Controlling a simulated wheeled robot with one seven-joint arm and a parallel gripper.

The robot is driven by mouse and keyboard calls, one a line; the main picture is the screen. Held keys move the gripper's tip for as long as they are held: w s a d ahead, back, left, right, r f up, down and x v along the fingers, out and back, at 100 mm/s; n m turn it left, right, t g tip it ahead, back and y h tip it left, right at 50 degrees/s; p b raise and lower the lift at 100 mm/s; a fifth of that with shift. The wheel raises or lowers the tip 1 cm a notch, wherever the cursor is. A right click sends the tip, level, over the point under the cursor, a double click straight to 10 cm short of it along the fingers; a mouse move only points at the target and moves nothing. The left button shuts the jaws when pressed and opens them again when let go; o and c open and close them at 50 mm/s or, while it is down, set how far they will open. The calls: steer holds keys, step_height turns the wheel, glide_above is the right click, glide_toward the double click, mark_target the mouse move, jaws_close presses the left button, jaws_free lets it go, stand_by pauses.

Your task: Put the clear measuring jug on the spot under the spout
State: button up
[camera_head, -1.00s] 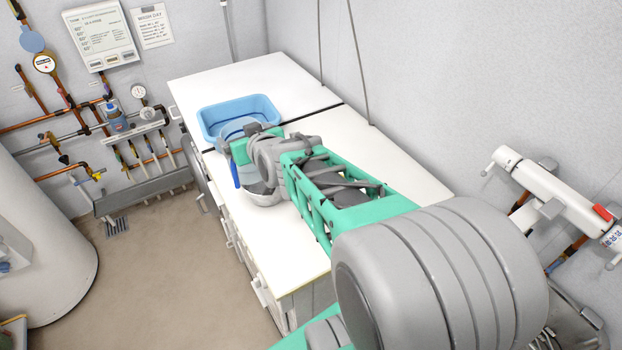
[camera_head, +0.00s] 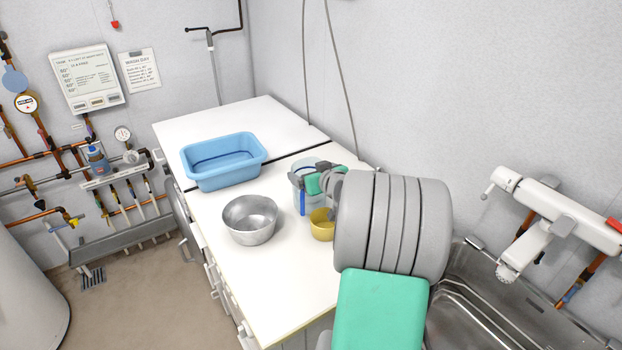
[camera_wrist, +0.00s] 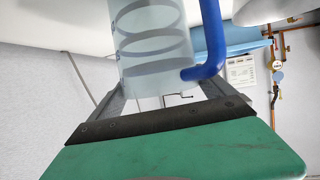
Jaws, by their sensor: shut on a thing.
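The clear measuring jug (camera_head: 301,172) with a blue handle (camera_head: 302,204) stands out above the white worktop at mid picture. My gripper (camera_head: 318,178) is shut on the jug. In the wrist view the jug (camera_wrist: 150,45) sits between the two grey fingers, with dark ring marks on its wall and the blue handle (camera_wrist: 210,45) at its right. Its far end is cut off by the frame. The white tap unit (camera_head: 560,205) is on the right wall, with its spout (camera_head: 520,250) over the steel sink (camera_head: 470,305). My arm hides part of the sink.
A steel bowl (camera_head: 250,220) stands on the worktop (camera_head: 270,290) left of the jug. A yellow container (camera_head: 321,228) is just below the jug in the picture, partly hidden. A blue tub (camera_head: 222,175) is at the back left. The front worktop is clear.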

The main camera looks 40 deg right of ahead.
steer(key=shift+f, duration=1.05)
steer(key=o, duration=1.6)
steer(key=shift+o, duration=0.2)
